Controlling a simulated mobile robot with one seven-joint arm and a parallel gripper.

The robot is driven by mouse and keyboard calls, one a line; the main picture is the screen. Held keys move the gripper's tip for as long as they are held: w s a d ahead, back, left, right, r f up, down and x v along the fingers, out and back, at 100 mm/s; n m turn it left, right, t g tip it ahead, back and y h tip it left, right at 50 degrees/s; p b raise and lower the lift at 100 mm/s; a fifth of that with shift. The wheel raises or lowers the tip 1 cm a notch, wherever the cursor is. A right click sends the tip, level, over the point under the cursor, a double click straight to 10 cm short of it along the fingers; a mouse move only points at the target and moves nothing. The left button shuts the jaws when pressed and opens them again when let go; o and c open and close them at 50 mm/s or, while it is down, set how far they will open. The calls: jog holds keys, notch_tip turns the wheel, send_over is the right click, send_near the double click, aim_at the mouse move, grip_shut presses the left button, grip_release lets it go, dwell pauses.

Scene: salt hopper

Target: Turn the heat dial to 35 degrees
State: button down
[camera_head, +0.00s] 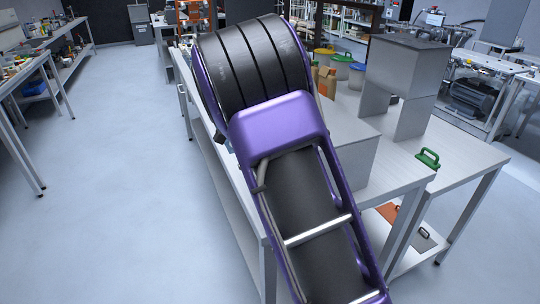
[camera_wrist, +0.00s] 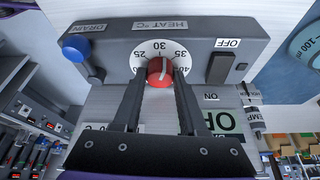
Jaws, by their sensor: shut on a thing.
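The heat dial (camera_wrist: 160,71) is a red knob with a white pointer line, in front of a round white scale marked 25, 30, 35 and 40 in the wrist view. The pointer stands near the top, leaning slightly right, seemingly between 30 and 35. The scale sits on a dark grey panel (camera_wrist: 120,37) under a HEAT °C label. My gripper (camera_wrist: 159,76) has one black finger on each side of the red knob and is shut on it. In the head view my arm hides the dial and gripper.
A blue DRAIN knob (camera_wrist: 76,48) is left of the dial, and a black switch (camera_wrist: 219,68) under an OFF label is right. The floor left is clear.

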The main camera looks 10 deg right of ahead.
jog(key=m+g+p, duration=0.1)
jog(key=m, duration=0.1)
jog(key=shift+w+r+m+p, duration=0.1)
jog(key=shift+r+m+p, duration=0.05)
jog(key=shift+m+p, duration=0.25)
jog(key=shift+w+m+g+y+p, duration=0.15)
jog(key=shift+m+g+p, duration=0.25)
jog(key=shift+m, duration=0.4)
jog(key=shift+s+m+g+y+p, duration=0.15)
jog(key=shift+m+g+p, duration=0.15)
jog(key=shift+m+p, duration=0.35)
jog(key=shift+w+m, duration=0.1)
jog(key=shift+m, duration=0.25)
jog(key=shift+c, duration=2.2)
grip_release()
jog(key=p+v, duration=0.1)
jog(key=v, duration=1.6)
jog(key=shift+w, duration=0.1)
